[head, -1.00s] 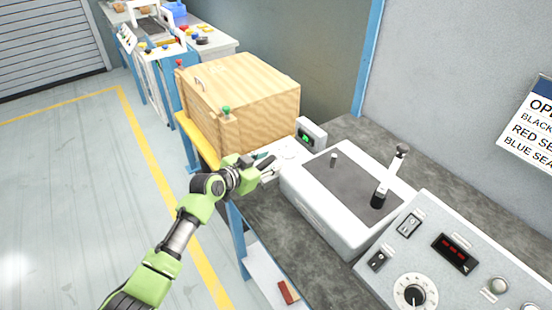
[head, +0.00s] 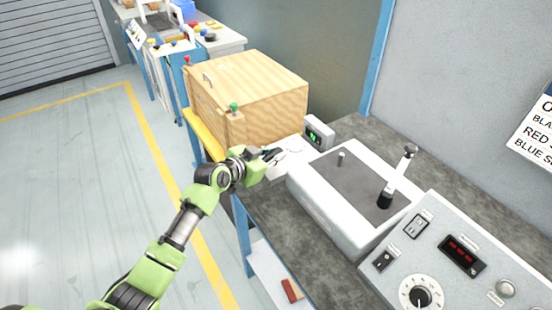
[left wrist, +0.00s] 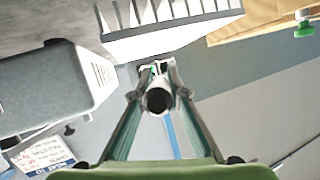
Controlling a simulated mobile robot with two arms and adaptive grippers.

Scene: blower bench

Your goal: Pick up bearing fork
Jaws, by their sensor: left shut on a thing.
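My left gripper (head: 272,157) reaches in from the left over the bench, between the wooden box and the white machine. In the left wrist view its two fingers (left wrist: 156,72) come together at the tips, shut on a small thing. A grey round-ended piece, which I take for the bearing fork (left wrist: 159,100), shows between the fingers. Its full shape is hidden, and in the head view I cannot make it out. My right gripper is not in view.
A wooden box (head: 255,90) with red and green knobs stands behind the gripper. The white machine with a lever (head: 325,205) and a control panel (head: 440,260) are at right. A small display (head: 318,133) stands near the box. Open floor (head: 60,190) lies left.

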